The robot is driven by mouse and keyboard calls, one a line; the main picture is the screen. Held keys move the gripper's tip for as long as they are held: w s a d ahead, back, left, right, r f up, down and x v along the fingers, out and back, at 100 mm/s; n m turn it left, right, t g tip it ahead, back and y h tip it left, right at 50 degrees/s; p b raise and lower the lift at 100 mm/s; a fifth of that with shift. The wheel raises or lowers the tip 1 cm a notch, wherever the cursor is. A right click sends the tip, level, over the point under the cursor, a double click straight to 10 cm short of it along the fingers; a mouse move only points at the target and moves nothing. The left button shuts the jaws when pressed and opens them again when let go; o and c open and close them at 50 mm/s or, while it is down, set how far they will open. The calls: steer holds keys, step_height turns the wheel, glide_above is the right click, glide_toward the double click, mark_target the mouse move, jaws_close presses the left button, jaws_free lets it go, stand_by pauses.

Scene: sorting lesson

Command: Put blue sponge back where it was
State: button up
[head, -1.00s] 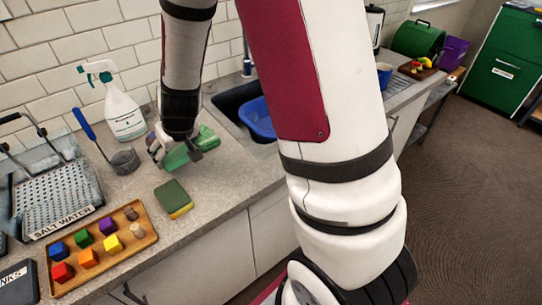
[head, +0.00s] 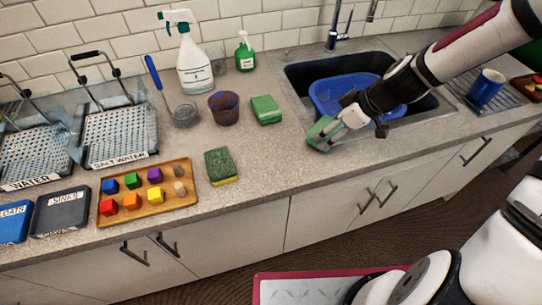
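My gripper (head: 336,130) is at the counter's front right, beside the near left edge of the sink. It appears shut on a dull green sponge (head: 320,136), which is partly hidden by the fingers. I see no clearly blue face on this sponge, and I cannot tell whether it touches the counter. A green sponge (head: 266,109) lies near the back of the counter, right of a dark-stained cup. A sponge with a dark green top and yellow base (head: 221,166) lies right of the wooden tray.
The sink (head: 296,84) holds a blue basin (head: 326,96). The wooden tray (head: 188,202) carries several coloured blocks. A spray bottle (head: 194,66), a green soap bottle (head: 245,54) and the stained cup (head: 224,108) stand at the back.

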steer(key=s+n+g, duration=0.1)
steer(key=n, duration=0.2)
steer(key=s+r+n+g, duration=0.1)
steer(key=s+n+g, duration=0.1)
steer(key=n, duration=0.1)
steer(key=s+r+n+g+y+p, duration=0.1)
steer(key=n, duration=0.2)
steer(key=shift+s+d+g, duration=0.2)
steer(key=shift+s+g, duration=0.1)
steer(key=shift+s, duration=0.1)
steer(key=shift+s+r+n+g, duration=0.3)
steer(key=shift+s+n+g, duration=0.1)
steer(key=shift+n, duration=0.5)
steer(key=a, duration=0.5)
steer(key=w+a+f, duration=0.1)
steer(key=a, duration=0.4)
steer(key=a+p, duration=0.1)
steer(key=a, duration=0.4)
steer(key=shift+w+a+f, duration=0.2)
steer(key=shift+w+f, duration=0.05)
steer(key=shift+f, duration=1.75)
steer(key=shift+f, duration=0.1)
steer(key=o, duration=1.6)
steer(key=shift+c, duration=0.2)
steer(key=v, duration=1.2)
